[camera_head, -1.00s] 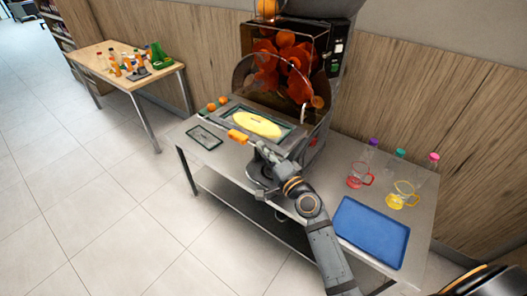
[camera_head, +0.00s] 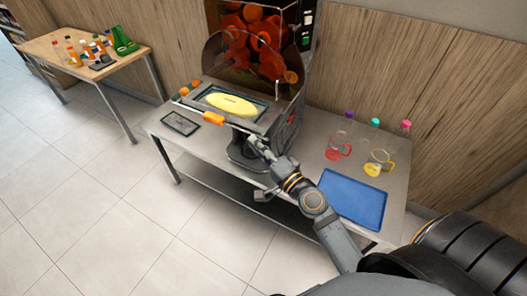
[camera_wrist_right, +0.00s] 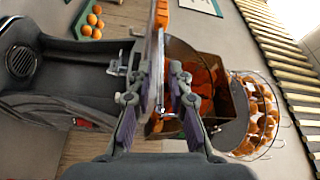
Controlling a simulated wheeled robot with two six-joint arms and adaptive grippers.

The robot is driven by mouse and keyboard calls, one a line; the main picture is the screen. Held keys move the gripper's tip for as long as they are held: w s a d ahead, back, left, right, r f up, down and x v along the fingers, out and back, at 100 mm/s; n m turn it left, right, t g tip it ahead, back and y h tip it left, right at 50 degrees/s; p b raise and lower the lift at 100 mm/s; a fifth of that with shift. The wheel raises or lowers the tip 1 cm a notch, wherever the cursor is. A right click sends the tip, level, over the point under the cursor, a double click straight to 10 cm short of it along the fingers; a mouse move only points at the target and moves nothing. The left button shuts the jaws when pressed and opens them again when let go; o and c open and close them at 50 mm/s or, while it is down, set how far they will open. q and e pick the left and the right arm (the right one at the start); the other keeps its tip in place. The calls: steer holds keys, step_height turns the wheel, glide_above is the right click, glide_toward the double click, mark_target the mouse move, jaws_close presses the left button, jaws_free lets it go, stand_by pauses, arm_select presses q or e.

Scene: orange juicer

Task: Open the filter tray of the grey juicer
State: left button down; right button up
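The grey juicer (camera_head: 292,130) stands on the grey table, with a dark, see-through front cover and oranges behind it. Its filter tray (camera_head: 262,127) is at the front below the cover, with a yellow insert (camera_head: 230,104) and an orange handle (camera_head: 213,118) on its front edge. My right gripper (camera_head: 257,143) is beside the tray's right front end, right of the handle. In the right wrist view, the fingers of my right gripper (camera_wrist_right: 158,85) are apart, with a thin panel edge between them; contact cannot be told. My left gripper is out of view.
A blue tray (camera_head: 352,198), a red jug (camera_head: 334,154), a yellow jug (camera_head: 376,168) and several capped bottles are on the table's right. A dark flat plate (camera_head: 180,123) lies at the left. Another table (camera_head: 72,50) with bottles stands at the far left.

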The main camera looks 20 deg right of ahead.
steer(key=shift+v, duration=2.1)
steer(key=s+d+f+n+g+h, duration=0.1)
steer(key=s+d+f+n+g, duration=0.15)
steer(key=f, duration=0.95)
steer(key=s+d+f+n+g+h, duration=0.1)
steer(key=s+d+f+g+h, duration=0.15)
steer(key=f, duration=0.95)
steer(key=s+d+f+n+g, duration=0.1)
steer(key=d+f+n+g, duration=0.15)
steer(key=f, duration=0.85)
steer(key=s+d+f+n+g+h, duration=0.1)
steer(key=s+f+n+g, duration=0.2)
steer(key=s+f, duration=0.8)
steer(key=s+f+n+g+h, duration=0.1)
steer(key=s+f+n+g, duration=0.3)
steer(key=s+f, duration=0.7)
steer(key=s+g, duration=0.2)
steer(key=s, duration=0.5)
steer(key=shift+s+d, duration=0.35)
steer(key=shift+s, duration=0.05)
